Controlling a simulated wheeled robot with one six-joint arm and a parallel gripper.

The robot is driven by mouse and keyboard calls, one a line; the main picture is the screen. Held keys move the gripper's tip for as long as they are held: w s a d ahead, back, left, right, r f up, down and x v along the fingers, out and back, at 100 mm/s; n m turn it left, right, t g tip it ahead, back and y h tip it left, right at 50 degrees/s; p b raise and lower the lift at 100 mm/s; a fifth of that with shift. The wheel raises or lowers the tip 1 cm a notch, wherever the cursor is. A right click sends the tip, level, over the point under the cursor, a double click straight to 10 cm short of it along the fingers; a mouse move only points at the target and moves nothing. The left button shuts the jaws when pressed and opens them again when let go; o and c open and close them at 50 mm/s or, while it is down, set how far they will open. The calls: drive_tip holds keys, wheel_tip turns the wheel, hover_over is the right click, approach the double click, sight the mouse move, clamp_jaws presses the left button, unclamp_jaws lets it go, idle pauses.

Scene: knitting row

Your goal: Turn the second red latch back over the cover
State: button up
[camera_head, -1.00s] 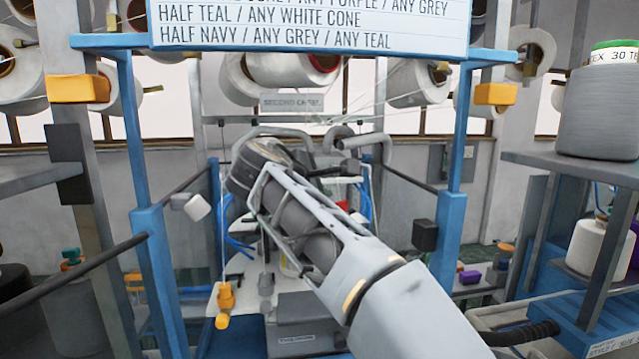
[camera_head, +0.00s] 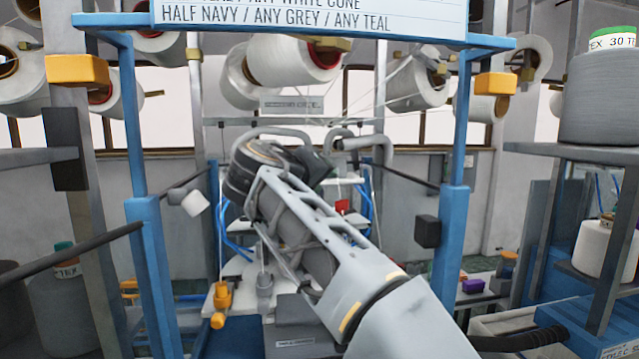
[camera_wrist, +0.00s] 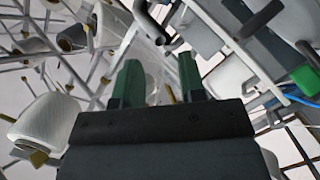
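A small red part (camera_head: 342,206), which looks like a latch, shows in the head view just right of my arm, in the middle of the machine. I cannot tell which latch it is or how it is turned. The cover is not clearly made out behind my arm. My gripper (camera_head: 318,168) is raised above and left of the red part, apart from it. In the wrist view, the two green fingers of my gripper (camera_wrist: 158,78) stand apart with nothing between them. No red latch shows in the wrist view.
Blue posts (camera_head: 456,250) frame the machine, with a dark box (camera_head: 427,231) on the right one. A grey curved tube (camera_head: 365,142) runs close behind my gripper. A shelf with a grey cone (camera_head: 603,95) stands at the right. A yellow-orange part (camera_head: 221,297) sits at the lower left.

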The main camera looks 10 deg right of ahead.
sight(342, 212)
drive_tip(key=shift+m, duration=0.3)
drive_tip(key=shift+c, duration=0.4)
